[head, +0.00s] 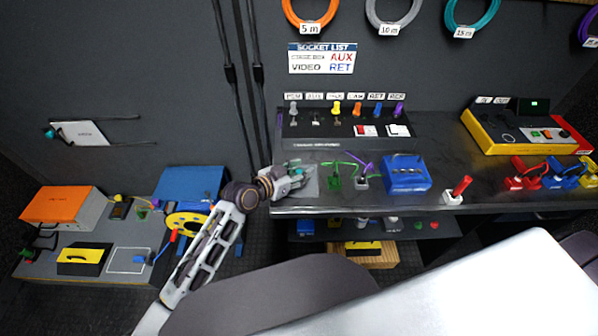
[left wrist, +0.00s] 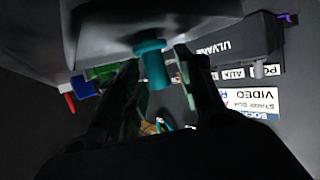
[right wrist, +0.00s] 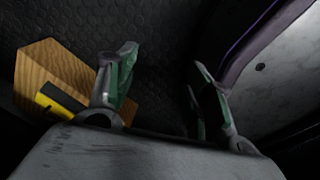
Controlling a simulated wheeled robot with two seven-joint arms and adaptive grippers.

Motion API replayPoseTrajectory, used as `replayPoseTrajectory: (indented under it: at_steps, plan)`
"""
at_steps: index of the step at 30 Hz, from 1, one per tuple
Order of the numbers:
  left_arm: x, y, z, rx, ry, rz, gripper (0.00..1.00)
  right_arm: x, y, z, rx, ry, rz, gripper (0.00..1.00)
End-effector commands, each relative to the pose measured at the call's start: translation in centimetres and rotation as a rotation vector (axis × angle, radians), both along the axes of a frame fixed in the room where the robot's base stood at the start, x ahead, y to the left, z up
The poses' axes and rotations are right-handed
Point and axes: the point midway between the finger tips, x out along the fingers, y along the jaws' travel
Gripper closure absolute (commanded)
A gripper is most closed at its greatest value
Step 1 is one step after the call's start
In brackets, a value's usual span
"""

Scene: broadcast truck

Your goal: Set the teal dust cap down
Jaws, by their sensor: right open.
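The teal dust cap (left wrist: 153,66) is between the fingers of my left gripper (left wrist: 160,72) in the left wrist view. Its wide end meets the grey surface at the top of that picture. A gap shows between the cap and the right-hand finger, so the gripper looks open around it. In the head view my left gripper (head: 297,173) is low over the left front end of the dark worktop (head: 335,200), by a light grey patch (head: 310,188); the fingers mostly hide the cap there. My right gripper (right wrist: 160,85) is open and empty over the dark floor.
A green connector (head: 333,181), a grey connector (head: 361,183) and a blue box (head: 405,174) stand right of my left gripper. A socket panel (head: 345,125) rises behind. A wooden box (right wrist: 55,75) shows near my right gripper. A side bench (head: 105,235) with cases stands at the left.

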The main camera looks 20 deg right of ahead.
Motion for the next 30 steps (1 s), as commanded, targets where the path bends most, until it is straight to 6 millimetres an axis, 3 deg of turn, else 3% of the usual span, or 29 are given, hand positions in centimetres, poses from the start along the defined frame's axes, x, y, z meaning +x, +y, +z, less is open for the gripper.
replayPoseTrajectory:
  at_steps: [12, 30]
  plan:
    - [-0.3, 0.6, 0.4, 0.001, -0.001, 0.001, 0.63, -0.2, 1.5, 0.0, 0.018, -0.004, -0.004, 0.48]
    - [-2.9, 5.3, 2.6, 0.002, -0.001, 0.001, 0.63, -0.4, -0.4, 0.2, -0.004, 0.002, 0.002, 0.48]
